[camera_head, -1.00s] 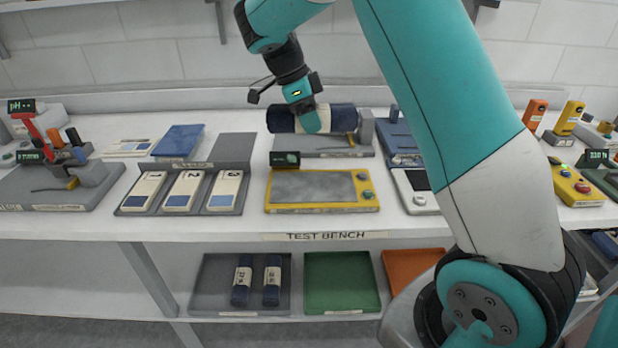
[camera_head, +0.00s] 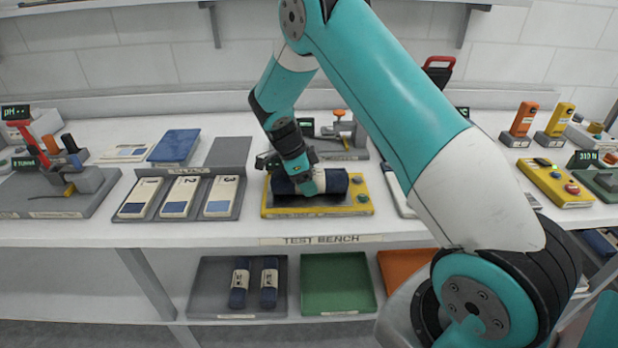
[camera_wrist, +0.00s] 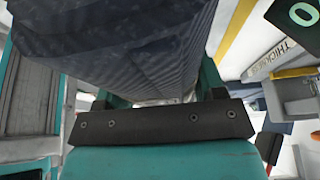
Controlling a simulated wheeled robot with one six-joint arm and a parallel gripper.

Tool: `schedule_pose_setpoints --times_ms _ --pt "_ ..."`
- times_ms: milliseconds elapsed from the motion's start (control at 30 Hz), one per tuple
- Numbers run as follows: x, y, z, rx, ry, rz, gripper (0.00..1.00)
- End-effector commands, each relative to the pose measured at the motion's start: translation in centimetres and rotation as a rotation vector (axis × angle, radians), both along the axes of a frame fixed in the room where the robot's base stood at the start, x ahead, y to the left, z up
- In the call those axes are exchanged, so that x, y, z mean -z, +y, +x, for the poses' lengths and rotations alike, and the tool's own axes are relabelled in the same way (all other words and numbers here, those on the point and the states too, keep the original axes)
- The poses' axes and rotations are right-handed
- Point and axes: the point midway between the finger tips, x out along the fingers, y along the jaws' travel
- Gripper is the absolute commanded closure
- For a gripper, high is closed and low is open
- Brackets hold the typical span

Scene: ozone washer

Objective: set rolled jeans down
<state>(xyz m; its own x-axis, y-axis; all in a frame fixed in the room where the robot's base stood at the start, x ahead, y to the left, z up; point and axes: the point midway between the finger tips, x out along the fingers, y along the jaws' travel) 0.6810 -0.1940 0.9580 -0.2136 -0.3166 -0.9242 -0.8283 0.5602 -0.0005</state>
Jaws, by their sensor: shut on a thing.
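The rolled jeans (camera_head: 332,181) are a dark blue roll with a pale band. They lie level over the grey pad of the yellow-edged device (camera_head: 357,203) on the test bench. My gripper (camera_head: 308,187) points down and is shut on the roll around its middle. The roll's underside is hidden, so I cannot tell whether it touches the pad. In the wrist view the jeans (camera_wrist: 120,45) fill the upper left, close against my gripper.
A rack (camera_head: 240,190) with several numbered cards stands left of the device. Behind it is a grey station with an orange knob (camera_head: 342,114). On the lower shelf are a grey tray (camera_head: 215,290) with two rolled jeans, a green tray (camera_head: 337,283) and an orange tray (camera_head: 404,267).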

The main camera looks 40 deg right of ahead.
Motion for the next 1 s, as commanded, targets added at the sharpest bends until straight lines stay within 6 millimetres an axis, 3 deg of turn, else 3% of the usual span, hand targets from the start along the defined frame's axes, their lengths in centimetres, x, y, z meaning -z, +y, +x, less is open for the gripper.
schedule_pose_setpoints --times_ms 233,267,367,767,1000 --pt "0.3 0.0 0.0 0.0 -0.001 -0.001 0.72" --pt "0.3 0.0 0.0 0.0 0.0 0.0 0.34" --pt "0.2 0.0 0.0 0.0 0.0 0.0 0.11" --pt "-0.6 0.2 0.2 -0.001 -0.003 -0.001 0.11" --pt "-4.9 1.8 1.3 -0.001 -0.007 0.0 0.11"
